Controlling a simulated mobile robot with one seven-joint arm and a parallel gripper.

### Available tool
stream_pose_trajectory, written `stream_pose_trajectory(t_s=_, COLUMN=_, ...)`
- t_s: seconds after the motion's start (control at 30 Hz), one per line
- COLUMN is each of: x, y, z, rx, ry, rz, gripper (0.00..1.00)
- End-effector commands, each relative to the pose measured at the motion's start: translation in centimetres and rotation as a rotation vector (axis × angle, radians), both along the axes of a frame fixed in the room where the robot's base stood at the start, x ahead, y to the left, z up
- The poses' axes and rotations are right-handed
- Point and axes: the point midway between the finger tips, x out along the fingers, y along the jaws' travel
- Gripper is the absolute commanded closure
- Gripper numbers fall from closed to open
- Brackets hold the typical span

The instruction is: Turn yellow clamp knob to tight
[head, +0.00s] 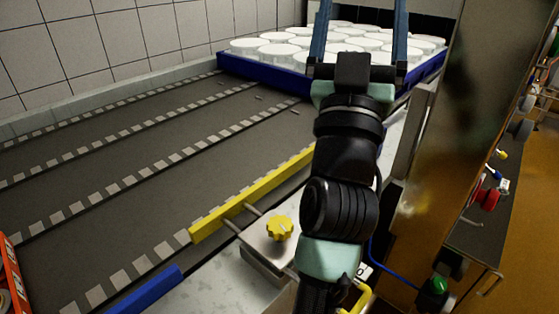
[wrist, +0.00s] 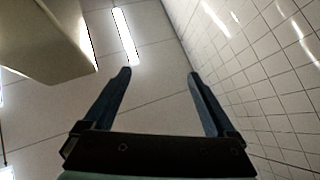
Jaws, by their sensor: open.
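The yellow clamp knob (head: 279,228) sits on a pale metal block beside the conveyor, low in the middle of the head view. Two rods run from the block to a yellow guide rail (head: 255,195). My arm rises just to the right of the knob. My gripper (head: 361,10) is high above and beyond the knob, with its two blue fingers pointing up and apart. The wrist view shows the gripper (wrist: 160,75) open and empty, facing the ceiling and a tiled wall. The knob is not in the wrist view.
A blue tray (head: 268,78) of white round moulds stands at the far end of the dark conveyor (head: 120,155). A blue rail (head: 145,291) lies at the near edge. A tall brownish metal panel (head: 455,120) stands right of my arm. An orange crate (head: 12,280) is at left.

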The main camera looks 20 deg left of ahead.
Motion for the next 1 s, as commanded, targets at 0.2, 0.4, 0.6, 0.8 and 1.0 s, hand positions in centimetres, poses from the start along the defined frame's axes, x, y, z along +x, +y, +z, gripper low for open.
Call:
stream_pose_trajectory(t_s=0.2, x=-2.9, y=-2.1, z=-2.7, rx=-0.070, ry=0.244, rz=0.028, gripper=0.09)
stream_pose_trajectory(t_s=0.4, x=-5.3, y=-4.5, z=-5.5, rx=-0.045, ry=0.433, rz=0.001, gripper=0.09)
stream_pose_trajectory(t_s=0.6, x=-5.0, y=-2.2, z=-11.7, rx=-0.112, ry=0.568, rz=0.106, gripper=0.09)
stream_pose_trajectory(t_s=0.8, x=-5.7, y=1.4, z=-19.3, rx=-0.204, ry=0.650, rz=0.274, gripper=0.09)
stream_pose_trajectory(t_s=1.0, x=-9.0, y=3.4, z=-28.0, rx=-0.238, ry=0.705, rz=0.443, gripper=0.09)
